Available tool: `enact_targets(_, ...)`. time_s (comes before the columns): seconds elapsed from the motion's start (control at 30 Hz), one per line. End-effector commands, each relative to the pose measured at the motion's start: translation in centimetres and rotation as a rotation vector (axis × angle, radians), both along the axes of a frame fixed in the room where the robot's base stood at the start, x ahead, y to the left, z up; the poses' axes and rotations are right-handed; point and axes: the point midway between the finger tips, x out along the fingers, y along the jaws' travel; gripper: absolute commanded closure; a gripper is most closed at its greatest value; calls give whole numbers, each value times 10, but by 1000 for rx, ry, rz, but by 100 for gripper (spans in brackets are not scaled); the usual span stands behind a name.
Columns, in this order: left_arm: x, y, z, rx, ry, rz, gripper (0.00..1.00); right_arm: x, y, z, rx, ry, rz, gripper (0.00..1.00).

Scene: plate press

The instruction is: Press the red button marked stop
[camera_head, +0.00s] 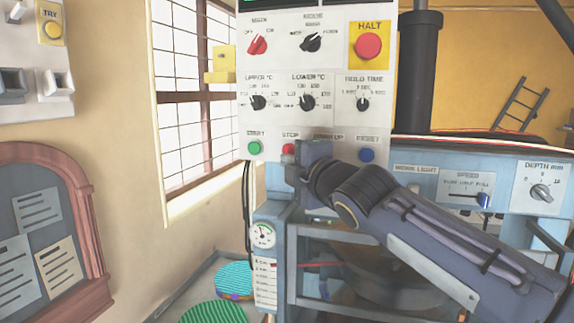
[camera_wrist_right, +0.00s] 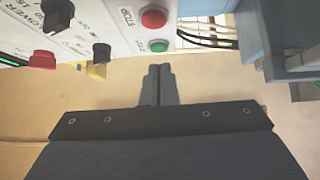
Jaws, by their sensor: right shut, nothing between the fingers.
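The small red stop button (camera_head: 288,148) sits in the lower row of the white control panel, under its STOP label. My right gripper (camera_head: 293,174) is in front of the panel at that row, and its body hides part of the area just right of the button. In the right wrist view the red button (camera_wrist_right: 153,19) and its STOP label show at the top. There the shut, empty fingers of my right gripper (camera_wrist_right: 160,69) point toward the buttons, apart from the red one in the picture. The distance to the panel is hard to tell. My left gripper is out of view.
A green start button (camera_head: 254,148) is left of the red one; it also shows between fingertips and red button in the wrist view (camera_wrist_right: 157,46). A blue reset button (camera_head: 366,155) is right. A larger red HALT button (camera_head: 368,46) on yellow is higher up.

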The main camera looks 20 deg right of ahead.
Motion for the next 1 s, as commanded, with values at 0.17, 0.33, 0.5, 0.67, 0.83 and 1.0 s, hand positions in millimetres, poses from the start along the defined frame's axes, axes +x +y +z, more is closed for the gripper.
enact_targets(0.17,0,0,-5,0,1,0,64,-33,-6,-1,0,-1,0,100)
enact_targets(0.33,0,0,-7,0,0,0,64,-62,-11,-1,0,-2,3,100)
enact_targets(0.5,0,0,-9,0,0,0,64,-78,-14,-1,0,1,2,100)
enact_targets(0.67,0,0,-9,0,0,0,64,-82,-15,-1,0,1,3,100)
enact_targets(0.83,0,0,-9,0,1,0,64,-82,-15,-1,0,1,3,100)
enact_targets(1.0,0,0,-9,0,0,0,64,-82,-15,-1,0,1,3,100)
